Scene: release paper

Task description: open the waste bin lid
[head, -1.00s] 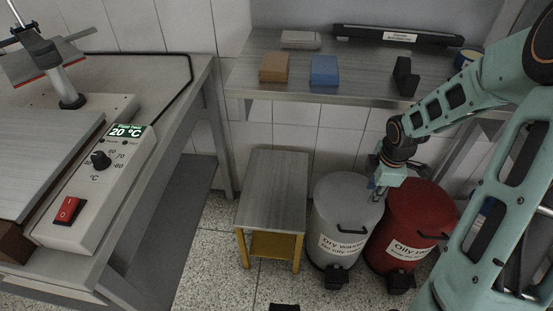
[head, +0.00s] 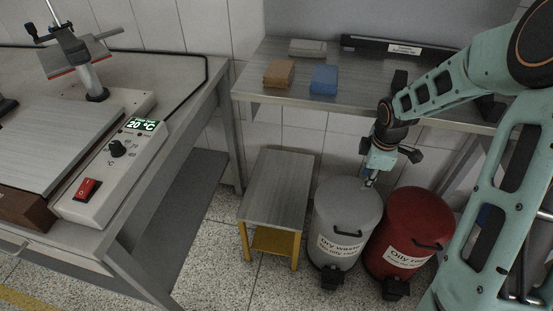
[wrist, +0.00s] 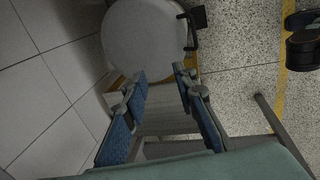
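The grey dry waste bin (head: 345,215) stands on the floor with its lid shut. Its front carries a black handle (head: 345,233) and, at the foot, a black pedal (head: 333,277). In the wrist view its round lid (wrist: 143,38) lies beyond my fingertips, with the handle (wrist: 187,32) on its right side. The red oily waste bin (head: 409,226) stands just right of it, also shut. My gripper (head: 369,183) is above the back right part of the grey lid. In the wrist view my gripper (wrist: 160,75) is open and empty, fingers apart. Contact with the lid cannot be told.
A low metal stool (head: 278,187) with yellow legs stands left of the grey bin. A shelf table (head: 370,92) behind holds a brown block (head: 279,73), a blue block (head: 324,78) and other items. A workbench (head: 150,198) fills the left. Speckled floor is free in front.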

